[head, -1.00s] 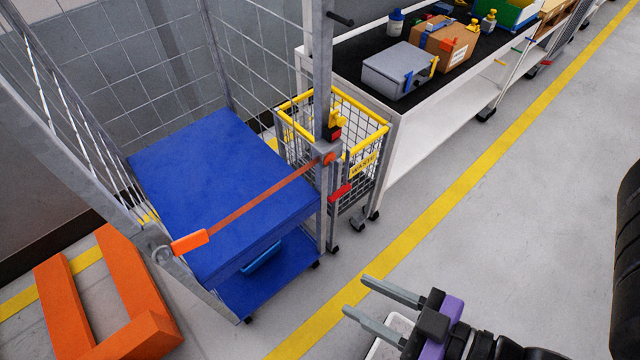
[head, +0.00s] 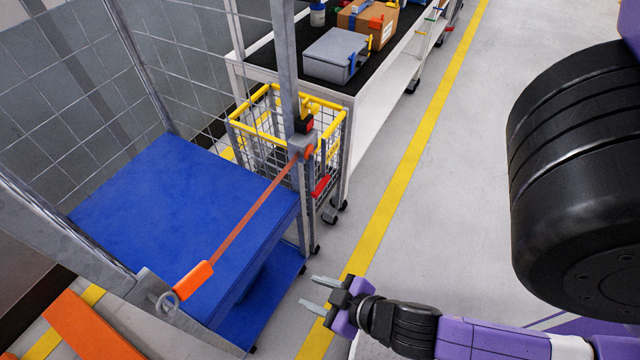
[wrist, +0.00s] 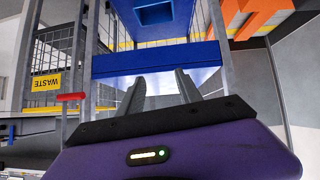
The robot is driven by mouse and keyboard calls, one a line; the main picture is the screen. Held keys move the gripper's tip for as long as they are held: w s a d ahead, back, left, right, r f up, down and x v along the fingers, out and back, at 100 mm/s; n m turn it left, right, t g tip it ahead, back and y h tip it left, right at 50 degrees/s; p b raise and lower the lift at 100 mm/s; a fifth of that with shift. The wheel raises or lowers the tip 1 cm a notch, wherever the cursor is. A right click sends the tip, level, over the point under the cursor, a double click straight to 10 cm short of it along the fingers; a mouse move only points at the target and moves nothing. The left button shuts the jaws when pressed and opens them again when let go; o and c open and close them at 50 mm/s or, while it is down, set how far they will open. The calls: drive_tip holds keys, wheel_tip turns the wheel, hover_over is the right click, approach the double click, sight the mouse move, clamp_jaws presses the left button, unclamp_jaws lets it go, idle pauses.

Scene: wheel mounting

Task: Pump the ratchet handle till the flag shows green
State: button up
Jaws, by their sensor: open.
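A red-orange strap (head: 250,223) runs slack-free across the open front of a wire cage trolley, from an orange sleeve (head: 194,281) at the left post to a grey ratchet body (head: 302,147) on the right post. A red-ended handle (head: 320,186) hangs low beside that post; it also shows as a red bar in the wrist view (wrist: 70,97). A small red indicator in a black housing (head: 306,124) sits above the ratchet; I see no green there. My gripper (head: 314,292) is open and empty, below and apart from the handle. Its fingers (wrist: 159,84) point toward the trolley.
A yellow-rimmed wire waste basket (head: 262,128) stands close behind the right post. A bench with a grey box (head: 335,55) is beyond. An orange frame (head: 85,325) lies at lower left. Floor right of the yellow line (head: 400,180) is clear.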

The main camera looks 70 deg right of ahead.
sight(312, 198)
drive_tip(key=w+d+f+m+g+h+b, duration=0.3)
drive_tip(key=d+f+h, duration=0.1)
drive_tip(key=d+f, duration=0.25)
drive_tip(key=w+d+f+m+g+h+b, duration=0.25)
drive_tip(key=d+f, duration=0.25)
drive_tip(key=d, duration=0.3)
drive_tip(key=w+d+r+m+g+h+b, duration=0.1)
drive_tip(key=d+r+m+g+h, duration=0.1)
drive_tip(key=d+r+m+g, duration=0.1)
drive_tip(key=w+d+r+m+g+h+b, duration=0.1)
drive_tip(key=d+r+m+g+h+b, duration=0.1)
drive_tip(key=d+r+m+g+h, duration=0.1)
drive_tip(key=w+d+r+m+g+h+b, duration=0.1)
drive_tip(key=d+r+m+g+h, duration=0.2)
drive_tip(key=d+m, duration=0.1)
drive_tip(key=shift+d+r+m+b, duration=0.25)
drive_tip(key=shift+m+b, duration=0.1)
drive_tip(key=shift+m, duration=0.3)
drive_tip(key=shift+d, duration=0.3)
drive_tip(key=p+x, duration=0.1)
drive_tip(key=x, duration=0.6)
drive_tip(key=shift+f, duration=0.1)
